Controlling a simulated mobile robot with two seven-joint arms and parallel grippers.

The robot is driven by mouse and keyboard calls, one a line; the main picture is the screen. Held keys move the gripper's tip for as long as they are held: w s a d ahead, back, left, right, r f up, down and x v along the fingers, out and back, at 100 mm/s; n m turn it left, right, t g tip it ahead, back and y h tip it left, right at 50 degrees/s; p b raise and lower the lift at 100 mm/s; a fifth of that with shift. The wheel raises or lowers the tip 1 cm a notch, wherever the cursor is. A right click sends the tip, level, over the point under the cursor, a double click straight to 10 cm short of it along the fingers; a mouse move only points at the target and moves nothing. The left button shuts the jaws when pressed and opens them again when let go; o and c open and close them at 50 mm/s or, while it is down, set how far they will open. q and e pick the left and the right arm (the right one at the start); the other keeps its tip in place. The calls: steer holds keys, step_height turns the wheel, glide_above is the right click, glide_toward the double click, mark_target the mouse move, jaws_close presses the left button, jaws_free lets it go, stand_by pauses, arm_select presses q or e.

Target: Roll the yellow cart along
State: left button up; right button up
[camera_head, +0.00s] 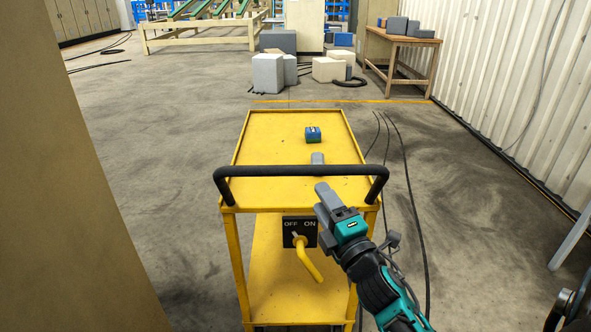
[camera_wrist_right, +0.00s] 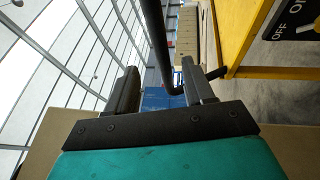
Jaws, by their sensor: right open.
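The yellow cart (camera_head: 275,157) stands in front of me, with a flat top tray and a lower shelf (camera_head: 283,286). Its black push handle (camera_head: 260,171) crosses the near end. My right gripper (camera_head: 320,177) is open at the right part of the handle. One finger is on the near side and the other shows just beyond the bar. In the right wrist view the handle (camera_wrist_right: 157,42) runs between the open fingers (camera_wrist_right: 163,82); I cannot tell whether either touches it. My left gripper is not in view.
A black OFF/ON plate (camera_head: 291,224) with a yellow lever (camera_head: 308,260) is under the handle. Cables (camera_head: 405,170) lie right of the cart.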

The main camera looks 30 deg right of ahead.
mark_target(305, 175)
steer(key=x, duration=1.1)
steer(key=shift+a+p, duration=0.1)
steer(key=shift+p, duration=0.25)
steer(key=shift+s, duration=0.1)
jaws_close()
